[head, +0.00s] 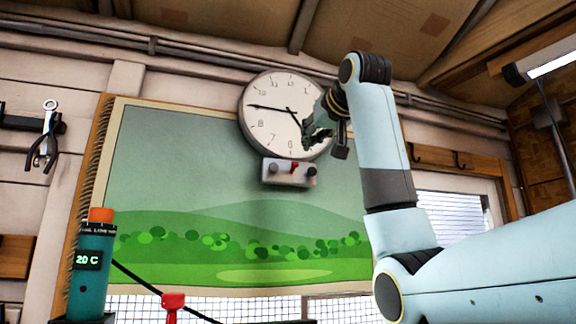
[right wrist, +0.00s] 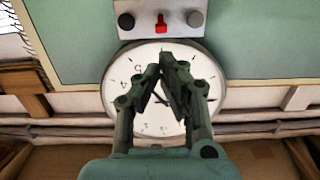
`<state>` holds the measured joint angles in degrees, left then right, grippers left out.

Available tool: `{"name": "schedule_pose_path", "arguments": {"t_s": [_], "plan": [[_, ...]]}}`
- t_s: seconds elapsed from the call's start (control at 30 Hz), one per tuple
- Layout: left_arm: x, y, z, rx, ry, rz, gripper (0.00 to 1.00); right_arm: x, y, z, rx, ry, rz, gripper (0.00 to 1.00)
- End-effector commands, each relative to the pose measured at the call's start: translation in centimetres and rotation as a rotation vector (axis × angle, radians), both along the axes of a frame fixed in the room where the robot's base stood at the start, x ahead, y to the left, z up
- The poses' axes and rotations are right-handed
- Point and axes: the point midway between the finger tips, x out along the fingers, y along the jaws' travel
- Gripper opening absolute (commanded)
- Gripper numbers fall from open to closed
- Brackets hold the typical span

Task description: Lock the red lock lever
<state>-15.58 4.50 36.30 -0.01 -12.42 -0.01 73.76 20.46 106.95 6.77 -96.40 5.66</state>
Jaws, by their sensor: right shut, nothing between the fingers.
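A small red lever (head: 293,166) sits between two dark knobs on a pale grey box (head: 288,182) just below the wall clock. The lever also shows in the right wrist view (right wrist: 160,22), upright in that picture, on the grey box (right wrist: 141,27). My right gripper (head: 306,144) is shut and empty in front of the lower part of the clock, a little above the lever and apart from it in the picture. In the right wrist view its fingertips (right wrist: 167,62) meet in front of the clock face. My left gripper is not in view.
The round clock (head: 270,103) hangs above the grey box, over a green landscape picture (head: 180,165). A teal cylinder with an orange cap (head: 95,270) stands at lower left. Another red part (head: 173,301) and a dark rod show at the bottom. Pliers (head: 43,140) hang at left.

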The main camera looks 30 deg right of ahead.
Motion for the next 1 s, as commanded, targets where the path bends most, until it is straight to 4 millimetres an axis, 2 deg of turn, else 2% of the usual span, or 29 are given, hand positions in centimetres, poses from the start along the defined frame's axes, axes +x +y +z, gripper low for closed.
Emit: {"name": "schedule_pose_path", "arguments": {"t_s": [0.03, 0.1, 0.17, 0.3, 0.4, 0.53, 0.77, 1.0], "plan": [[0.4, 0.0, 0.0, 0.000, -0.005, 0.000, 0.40, -0.2, -0.1, 0.5, 0.001, -0.007, -0.001, 0.00], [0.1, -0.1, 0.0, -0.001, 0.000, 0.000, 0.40, -0.3, -0.1, 0.7, 0.001, -0.011, -0.001, 0.00], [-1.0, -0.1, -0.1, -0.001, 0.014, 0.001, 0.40, -0.3, -0.1, 0.8, 0.001, -0.011, -0.001, 0.00], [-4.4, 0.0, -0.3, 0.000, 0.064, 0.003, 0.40, -0.3, -0.1, 0.7, 0.002, -0.010, -0.001, 0.00], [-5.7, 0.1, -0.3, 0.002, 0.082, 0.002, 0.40, -0.2, -0.1, 0.7, 0.002, -0.010, -0.001, 0.00], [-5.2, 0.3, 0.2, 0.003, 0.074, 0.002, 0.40, 0.6, -0.3, 0.7, 0.002, -0.008, -0.001, 0.00], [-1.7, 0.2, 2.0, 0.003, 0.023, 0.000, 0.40, 4.4, -1.2, 0.4, 0.003, -0.006, -0.001, 0.00], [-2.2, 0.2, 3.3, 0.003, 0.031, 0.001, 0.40, 8.1, -2.1, 0.0, 0.001, -0.007, -0.001, 0.00]]}}
